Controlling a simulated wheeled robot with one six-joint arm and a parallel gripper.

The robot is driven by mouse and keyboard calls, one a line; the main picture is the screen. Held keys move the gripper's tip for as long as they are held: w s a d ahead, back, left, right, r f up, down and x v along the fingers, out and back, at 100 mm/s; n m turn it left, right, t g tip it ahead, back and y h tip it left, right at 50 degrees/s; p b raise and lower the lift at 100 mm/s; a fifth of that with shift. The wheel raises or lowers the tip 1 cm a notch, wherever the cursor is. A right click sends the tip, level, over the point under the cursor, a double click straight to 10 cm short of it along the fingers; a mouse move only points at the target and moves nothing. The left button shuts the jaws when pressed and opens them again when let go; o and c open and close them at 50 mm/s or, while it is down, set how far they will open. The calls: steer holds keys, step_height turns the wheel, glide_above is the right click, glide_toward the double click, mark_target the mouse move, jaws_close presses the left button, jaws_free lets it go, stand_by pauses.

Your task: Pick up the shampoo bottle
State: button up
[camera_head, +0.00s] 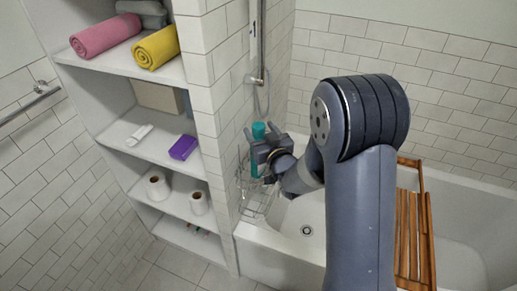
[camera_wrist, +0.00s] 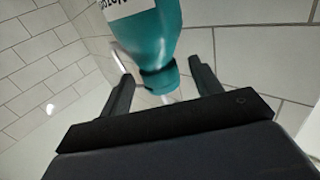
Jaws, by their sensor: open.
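The shampoo bottle (camera_wrist: 152,38) is teal with a white label at the top of the wrist view. Its narrow neck and cap end lies between the two dark fingers of my gripper (camera_wrist: 160,78), with gaps visible on both sides. In the head view the teal bottle (camera_head: 259,130) is at the wire rack in the tub corner, partly hidden by my gripper (camera_head: 262,154). The gripper is open around the bottle's end and does not appear to be clamped on it.
A wire rack (camera_head: 256,207) hangs by the tiled wall above the white bathtub (camera_head: 290,258). A wooden slatted tub rack (camera_head: 413,235) lies to the right. Shelves at left hold a pink towel (camera_head: 105,36), a yellow towel (camera_head: 155,47), a purple box (camera_head: 183,147) and paper rolls (camera_head: 158,187).

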steer(key=shift+x, duration=0.85)
jaws_close()
